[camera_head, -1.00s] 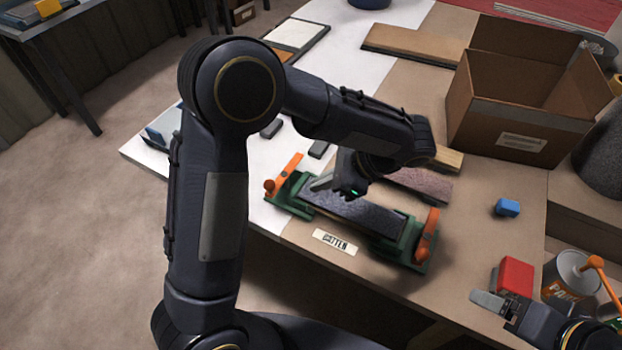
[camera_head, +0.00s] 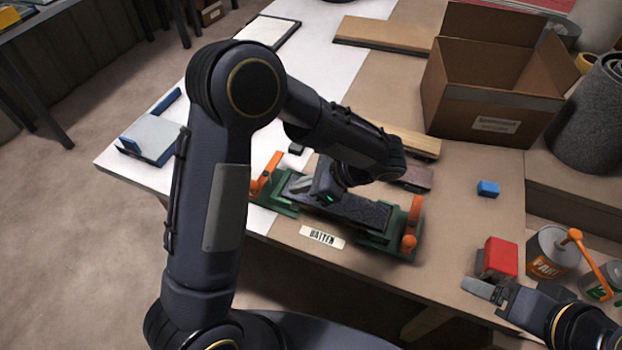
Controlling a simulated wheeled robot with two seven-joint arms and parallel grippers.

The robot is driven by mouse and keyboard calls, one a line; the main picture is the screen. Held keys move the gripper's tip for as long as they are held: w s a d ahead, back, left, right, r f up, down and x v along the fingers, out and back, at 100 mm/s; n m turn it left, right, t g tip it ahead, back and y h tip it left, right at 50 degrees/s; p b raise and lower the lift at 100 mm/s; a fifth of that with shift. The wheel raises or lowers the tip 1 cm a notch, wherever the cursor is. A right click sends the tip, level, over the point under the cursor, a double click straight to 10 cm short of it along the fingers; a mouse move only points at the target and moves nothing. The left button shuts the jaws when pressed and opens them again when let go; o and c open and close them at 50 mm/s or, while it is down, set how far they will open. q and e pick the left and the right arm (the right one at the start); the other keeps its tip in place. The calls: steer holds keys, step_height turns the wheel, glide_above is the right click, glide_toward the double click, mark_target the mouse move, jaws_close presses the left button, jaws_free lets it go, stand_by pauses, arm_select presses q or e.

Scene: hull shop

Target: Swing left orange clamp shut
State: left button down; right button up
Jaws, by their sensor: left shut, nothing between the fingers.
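A green fixture (camera_head: 377,239) on the table holds a long dark grey batten (camera_head: 358,209). The left orange clamp (camera_head: 267,172) stands at the fixture's left end, its bar slanting up to the right and away from the batten. The right orange clamp (camera_head: 412,222) is at the other end. My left gripper (camera_head: 299,186) is shut and empty, just right of the left clamp and over the batten's left end. I cannot tell whether it touches the batten. My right gripper (camera_head: 484,291) is at the lower right, beside a red block (camera_head: 498,257); its finger gap is unclear.
A "BATTEN" label (camera_head: 322,237) lies before the fixture. Behind are wooden pieces (camera_head: 413,141) and an open cardboard box (camera_head: 490,122). A blue block (camera_head: 488,188) and a paint can (camera_head: 549,253) stand to the right. My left arm hides part of the table.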

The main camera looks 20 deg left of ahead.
mark_target(256, 191)
arm_select(q)
steer(key=x, duration=0.4)
steer(key=shift+s+a+r+p, duration=0.1)
steer(key=shift+a+p, duration=0.15)
steer(key=shift+a, duration=0.75)
steer(key=shift+s+a+r+p, duration=0.1)
steer(key=shift+a+r+p, duration=0.1)
steer(key=shift+a, duration=0.85)
